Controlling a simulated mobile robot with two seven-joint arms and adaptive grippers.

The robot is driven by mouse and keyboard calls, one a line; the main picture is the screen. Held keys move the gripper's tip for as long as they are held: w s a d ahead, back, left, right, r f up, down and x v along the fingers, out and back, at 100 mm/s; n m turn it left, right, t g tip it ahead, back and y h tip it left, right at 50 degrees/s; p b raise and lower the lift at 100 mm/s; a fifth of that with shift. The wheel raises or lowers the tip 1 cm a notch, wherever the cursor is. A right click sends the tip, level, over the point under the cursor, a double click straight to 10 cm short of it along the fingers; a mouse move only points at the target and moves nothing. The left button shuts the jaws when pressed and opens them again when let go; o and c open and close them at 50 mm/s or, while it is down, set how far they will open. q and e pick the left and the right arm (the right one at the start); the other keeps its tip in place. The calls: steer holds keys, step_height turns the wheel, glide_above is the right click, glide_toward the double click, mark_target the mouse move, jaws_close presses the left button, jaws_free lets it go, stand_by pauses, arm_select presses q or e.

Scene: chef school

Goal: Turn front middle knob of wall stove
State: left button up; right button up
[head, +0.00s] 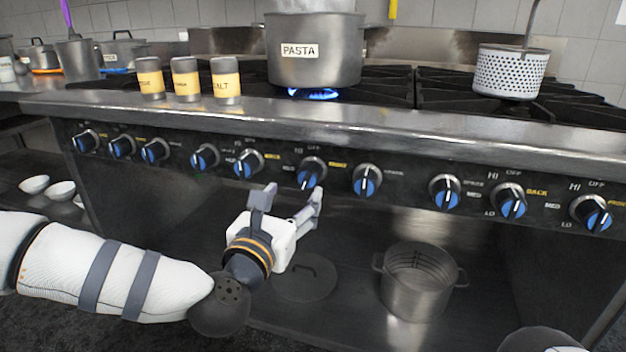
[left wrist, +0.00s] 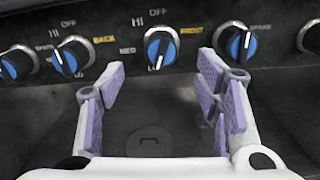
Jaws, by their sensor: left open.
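The front middle knob (head: 311,172) is blue-faced with a white pointer line and sits on the dark stove panel, with a yellow FRONT label at its right. In the left wrist view the knob (left wrist: 160,47) lies ahead, between the finger directions, its pointer line near vertical and slightly tilted. My left gripper (head: 287,198) is open and empty, below and in front of the knob, apart from it. Its purple-padded fingers (left wrist: 162,98) are spread wide in the left wrist view. My right gripper is out of view.
Neighbouring knobs (head: 248,163) and (head: 367,180) sit close on both sides. A pasta pot (head: 315,68) stands over a lit blue flame. Labelled shakers (head: 186,80) stand on the front ledge. A pot (head: 420,285) and a lid (head: 306,277) lie on the shelf below.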

mark_target(306, 179)
arm_select(q)
steer(key=x, duration=0.8)
steer(key=shift+w+d+f, duration=0.15)
steer(key=shift+w+d, duration=0.05)
steer(key=shift+w, duration=0.15)
steer(key=c, duration=1.2)
steer(key=shift+o, duration=0.2)
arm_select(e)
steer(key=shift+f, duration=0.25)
arm_select(q)
steer(key=shift+m, duration=0.4)
steer(key=m, duration=0.4)
steer(key=shift+m, duration=0.4)
steer(key=m, duration=0.6)
steer(key=shift+d+p, duration=0.1)
steer(key=shift+p, duration=0.3)
steer(key=m+p, duration=0.1)
steer(key=m, duration=0.5)
steer(key=shift+m+p, duration=0.3)
steer(key=shift+m, duration=0.1)
steer(key=m+p, duration=0.1)
steer(key=m, duration=0.4)
steer(key=shift+f, duration=0.1)
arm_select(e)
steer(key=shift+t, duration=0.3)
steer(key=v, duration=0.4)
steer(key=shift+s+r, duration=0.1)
arm_select(q)
steer(key=shift+m, duration=0.3)
